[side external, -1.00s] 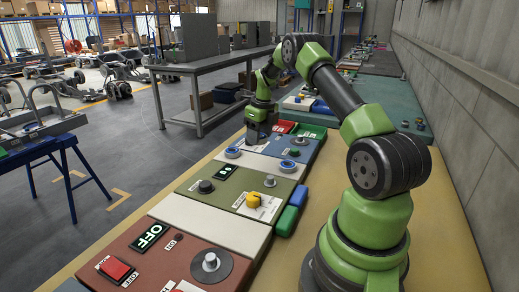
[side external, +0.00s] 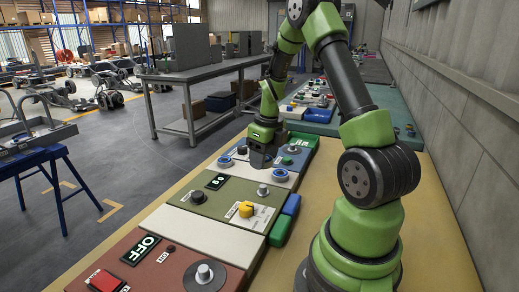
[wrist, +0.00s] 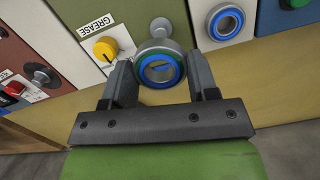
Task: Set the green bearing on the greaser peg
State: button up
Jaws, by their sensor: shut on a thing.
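In the wrist view my gripper (wrist: 160,75) is shut on the green bearing (wrist: 160,53), a metal ring with a green band and blue inner edge. Its hole faces the camera. The grey greaser peg (wrist: 160,27) stands on the green panel just above it in the picture, beside a yellow knob (wrist: 104,48) with a GREASE label. I cannot tell the gap between bearing and peg. In the side external view my gripper (side external: 262,162) is beyond the greaser peg (side external: 262,190), over the white panel. The held bearing is not clear there.
Two blue-ringed bearings sit on the white panel, one left of my gripper (side external: 225,161) and one right (side external: 280,175). The wrist view shows one nearby (wrist: 226,22). A black knob (side external: 198,196) stands on the green panel. Blue and green blocks (side external: 287,215) lie along the right edge.

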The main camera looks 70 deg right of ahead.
jog(key=shift+f, duration=4)
jog(key=o, duration=1.1)
jog(key=r, duration=0.3)
jog(key=s+r, duration=0.1)
jog(key=r, duration=0.6)
jog(key=shift+s+a, duration=0.15)
notch_tip(320, 180, up, 7)
send_over(263, 186)
jog(key=s, duration=0.1)
jog(key=shift+s, duration=0.15)
